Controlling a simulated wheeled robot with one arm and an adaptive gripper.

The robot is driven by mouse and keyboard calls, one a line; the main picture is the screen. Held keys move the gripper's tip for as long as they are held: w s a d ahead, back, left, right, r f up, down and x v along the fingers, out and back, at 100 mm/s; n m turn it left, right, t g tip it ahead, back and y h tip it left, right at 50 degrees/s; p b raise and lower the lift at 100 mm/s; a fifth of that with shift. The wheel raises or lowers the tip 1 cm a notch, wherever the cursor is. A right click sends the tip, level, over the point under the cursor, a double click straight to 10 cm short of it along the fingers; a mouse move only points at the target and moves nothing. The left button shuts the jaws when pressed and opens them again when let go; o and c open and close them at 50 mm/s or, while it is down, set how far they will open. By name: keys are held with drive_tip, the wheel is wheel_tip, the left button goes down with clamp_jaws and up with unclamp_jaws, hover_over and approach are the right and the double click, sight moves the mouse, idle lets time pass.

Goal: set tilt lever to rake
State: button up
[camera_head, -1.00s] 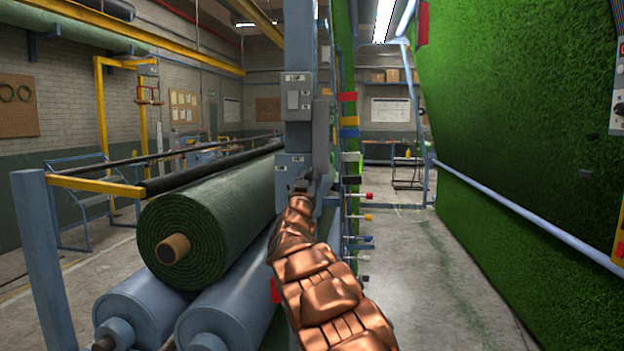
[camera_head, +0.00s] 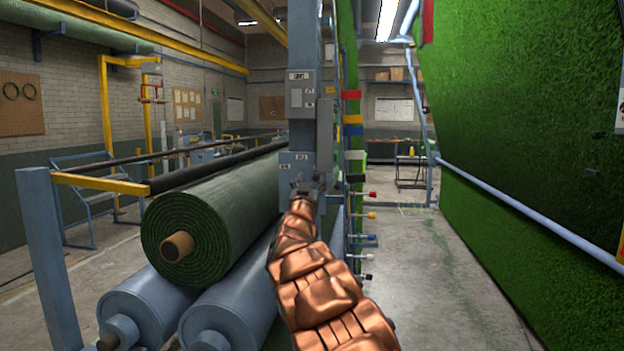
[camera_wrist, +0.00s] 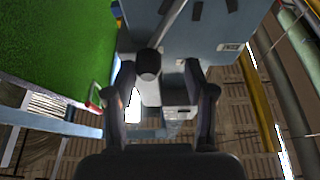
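My gripper (camera_head: 308,186) is at the end of my copper-coloured arm, in front of the blue-grey box on the post. In the wrist view my gripper (camera_wrist: 158,70) is open, its two dark fingers spread apart. A lever with a dark rounded knob (camera_wrist: 148,64) and a thin grey rod shows between the fingertips, nearer the left finger. The rod runs up across the blue-grey box face (camera_wrist: 205,35). I see no clear contact with either finger. The lever's markings are not readable. In the head view my gripper hides the lever.
A green turf roll (camera_head: 215,222) rests on blue rollers (camera_head: 150,300) at left. Small coloured knobs (camera_head: 371,216) stick out right of the post. A turf wall (camera_head: 530,120) with a pale rail (camera_head: 530,212) stands at right. The floor (camera_head: 440,280) between is clear.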

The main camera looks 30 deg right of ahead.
drive_tip(key=v, duration=0.9)
drive_tip(key=shift+s+a+f, duration=0.15)
drive_tip(key=shift+s+a, duration=0.05)
drive_tip(key=shift+s, duration=0.05)
idle(0.4)
